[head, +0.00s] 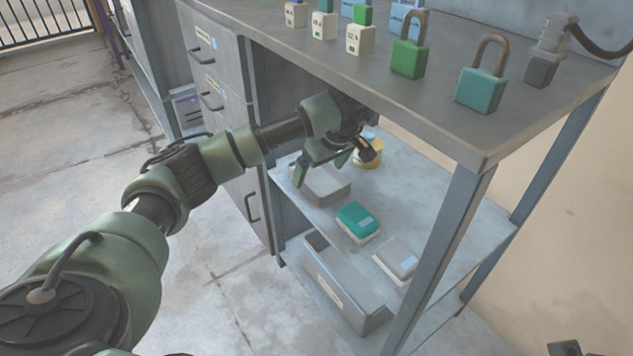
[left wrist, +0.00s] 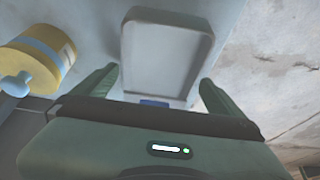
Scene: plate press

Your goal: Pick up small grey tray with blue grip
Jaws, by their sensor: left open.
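The small grey tray (head: 325,187) lies on the lower shelf, near its left end, in the head view. In the left wrist view the tray (left wrist: 166,50) is seen from above, with its blue grip (left wrist: 155,103) at the near edge. My left gripper (head: 323,165) is open just above the tray in the head view. In the left wrist view its green fingers (left wrist: 157,85) stand either side of the tray's near end and the blue grip, with gaps to both sides. The grip's lower part is hidden behind the gripper body.
A yellow roll-like container (head: 367,153) stands behind the tray, close to my left gripper. A green-topped box (head: 357,221) and a grey-topped box (head: 397,260) lie to the right. A long grey bin (head: 345,290) sits below. The worktop (head: 440,120) with padlocks overhangs the shelf.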

